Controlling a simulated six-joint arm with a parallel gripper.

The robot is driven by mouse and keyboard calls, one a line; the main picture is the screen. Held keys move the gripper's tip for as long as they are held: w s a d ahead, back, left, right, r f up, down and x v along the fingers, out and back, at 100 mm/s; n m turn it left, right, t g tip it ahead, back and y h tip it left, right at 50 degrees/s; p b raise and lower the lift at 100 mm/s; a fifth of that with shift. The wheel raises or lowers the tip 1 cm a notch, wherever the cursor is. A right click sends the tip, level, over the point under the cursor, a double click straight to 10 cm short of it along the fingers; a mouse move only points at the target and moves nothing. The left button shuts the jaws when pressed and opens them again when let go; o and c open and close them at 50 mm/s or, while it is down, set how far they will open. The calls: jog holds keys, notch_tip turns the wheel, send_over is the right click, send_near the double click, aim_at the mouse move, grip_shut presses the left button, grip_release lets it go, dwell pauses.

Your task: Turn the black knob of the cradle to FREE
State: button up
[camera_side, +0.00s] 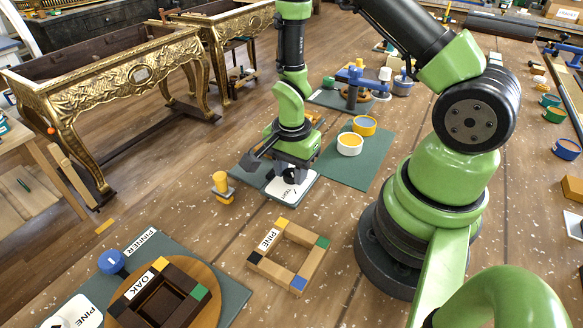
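A white card (293,189) with black lettering, which seems to read TIGHT, lies on a dark green mat near the middle of the side view. My gripper (289,176) points down at the card's upper part, low over it. Its dark body and fingers cover that spot, so I cannot make out the black knob clearly or tell whether the fingers touch it. The finger gap is too small and dark to read. The cradle itself is mostly hidden behind my gripper. I see no FREE lettering.
A yellow-topped peg (221,183) stands left of my gripper. A wooden PINE frame (309,261) lies in front. A dark OAK frame (194,313) sits on a round board at lower left, beside a blue knob (111,262). White (349,144) and yellow (365,125) round cups stand to the right.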

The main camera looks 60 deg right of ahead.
jog(key=shift+n, duration=0.4)
jog(key=n, duration=0.3)
jog(key=shift+n, duration=0.3)
jog(key=n, duration=0.4)
jog(key=shift+n, duration=0.3)
jog(key=n, duration=0.8)
jog(key=shift+n, duration=0.6)
jog(key=o, duration=0.9)
